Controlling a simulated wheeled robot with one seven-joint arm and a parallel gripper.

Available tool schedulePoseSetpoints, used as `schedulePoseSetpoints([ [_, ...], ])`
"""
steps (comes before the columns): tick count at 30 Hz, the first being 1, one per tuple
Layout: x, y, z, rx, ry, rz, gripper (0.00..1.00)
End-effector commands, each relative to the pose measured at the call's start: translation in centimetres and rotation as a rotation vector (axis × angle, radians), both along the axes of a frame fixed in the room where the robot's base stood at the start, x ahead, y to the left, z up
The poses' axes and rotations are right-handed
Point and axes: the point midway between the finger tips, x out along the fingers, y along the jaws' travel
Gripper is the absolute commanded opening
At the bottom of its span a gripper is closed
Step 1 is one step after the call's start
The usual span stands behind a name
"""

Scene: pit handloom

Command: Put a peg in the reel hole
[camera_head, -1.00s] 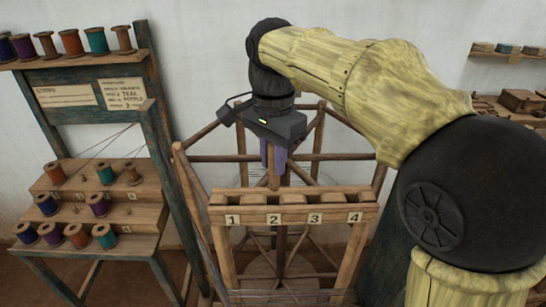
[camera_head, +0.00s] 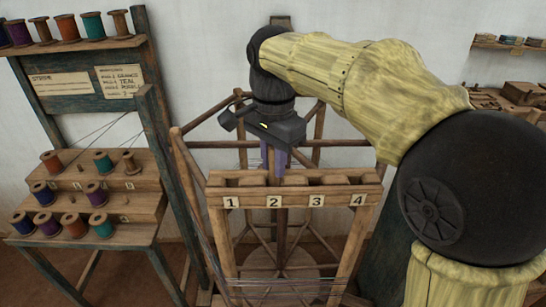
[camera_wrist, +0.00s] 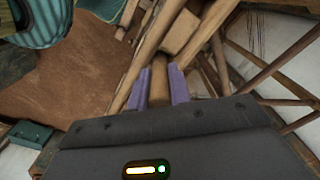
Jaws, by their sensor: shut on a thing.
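My gripper (camera_head: 273,165) is shut on a brown wooden peg (camera_wrist: 160,84), with its two purple fingers on either side of it. In the head view the gripper points down, just behind the rack with labels 1 to 4 (camera_head: 295,202), above labels 2 and 3. The wooden reel frame (camera_head: 340,143) stands around and behind the fingers. The peg's lower end is hidden behind the rack in the head view. I cannot make out a reel hole, nor tell whether the peg touches the reel.
A stepped stand (camera_head: 130,207) with several coloured spools is at the left, below a spool shelf (camera_head: 80,47). Small shelves (camera_head: 510,47) hang at the far right. Wooden bars crowd the gripper on several sides.

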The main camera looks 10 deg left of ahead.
Motion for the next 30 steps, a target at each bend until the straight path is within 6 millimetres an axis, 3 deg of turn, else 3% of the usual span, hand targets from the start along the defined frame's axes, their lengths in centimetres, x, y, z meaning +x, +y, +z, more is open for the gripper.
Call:
schedulePoseSetpoints([
  [13, -0.02, 0.03, -0.45, 0.0, 0.0, 0.001, 0.0],
  [14, -0.02, 0.03, -0.45, 0.0, 0.0, 0.001, 0.25],
  [17, -0.01, 0.03, -0.44, 0.0, 0.0, 0.0, 0.45],
  [23, 0.0, 0.01, -0.44, 0.0, 0.0, 0.0, 0.45],
  [26, 0.0, 0.01, -0.45, 0.0, 0.0, 0.0, 0.63],
  [30, -0.01, 0.02, -0.45, 0.0, 0.0, 0.0, 0.63],
])
